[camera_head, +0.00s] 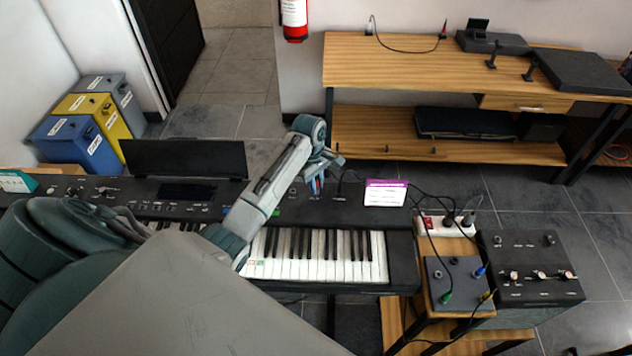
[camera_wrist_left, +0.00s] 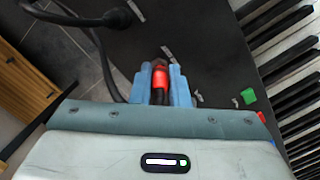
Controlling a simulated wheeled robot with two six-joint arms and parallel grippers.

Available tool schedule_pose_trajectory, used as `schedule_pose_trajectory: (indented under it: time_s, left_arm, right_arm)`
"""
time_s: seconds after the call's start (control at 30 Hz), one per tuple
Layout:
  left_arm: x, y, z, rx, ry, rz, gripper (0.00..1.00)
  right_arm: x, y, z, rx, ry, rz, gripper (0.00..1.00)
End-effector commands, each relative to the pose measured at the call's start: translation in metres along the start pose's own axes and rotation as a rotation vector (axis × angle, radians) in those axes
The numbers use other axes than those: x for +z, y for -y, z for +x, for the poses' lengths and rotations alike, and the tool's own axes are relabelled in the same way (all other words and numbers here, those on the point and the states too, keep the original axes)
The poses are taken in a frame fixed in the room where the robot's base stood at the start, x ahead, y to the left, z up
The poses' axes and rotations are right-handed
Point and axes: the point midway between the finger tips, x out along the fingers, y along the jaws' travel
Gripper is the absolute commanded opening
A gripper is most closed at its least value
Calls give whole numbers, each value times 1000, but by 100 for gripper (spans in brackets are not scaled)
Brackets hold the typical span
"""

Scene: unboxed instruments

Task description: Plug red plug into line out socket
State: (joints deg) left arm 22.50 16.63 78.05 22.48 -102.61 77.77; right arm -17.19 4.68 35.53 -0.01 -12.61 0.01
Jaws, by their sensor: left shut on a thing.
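The red plug (camera_wrist_left: 160,78) sits between the blue fingers of my left gripper (camera_wrist_left: 166,88) in the left wrist view, with a dark end showing beyond its red body. In the head view my left gripper (camera_head: 317,186) is shut on it, low over the right part of the keyboard's black top panel (camera_head: 345,213). I cannot tell whether the plug touches the panel. Small labels show on the panel, too small to read, so I cannot tell which marks the line out socket. A green plug (camera_wrist_left: 248,96) stands on the panel to the right of the fingers. My right gripper is out of view.
A purple-and-white card (camera_head: 385,193) stands right of my gripper. Black cables run from the panel to a power strip (camera_head: 447,226). A small grey box (camera_head: 455,277) and a larger amplifier (camera_head: 528,268) stand at right. A wooden bench (camera_head: 420,70) is behind.

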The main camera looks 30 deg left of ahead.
Motion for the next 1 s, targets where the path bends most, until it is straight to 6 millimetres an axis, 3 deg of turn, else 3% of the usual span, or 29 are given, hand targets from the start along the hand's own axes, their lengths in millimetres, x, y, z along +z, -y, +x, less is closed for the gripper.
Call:
schedule_pose_trajectory:
  time_s: [0.87,0.9,1.0]
  left_arm:
    - [-1,1,14,-2,1,0,0]
    - [-1,1,14,-3,2,0,21]
    - [-1,1,14,-3,2,0,41]
  right_arm:
    - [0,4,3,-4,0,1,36]
    - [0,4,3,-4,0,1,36]
    - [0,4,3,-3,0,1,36]
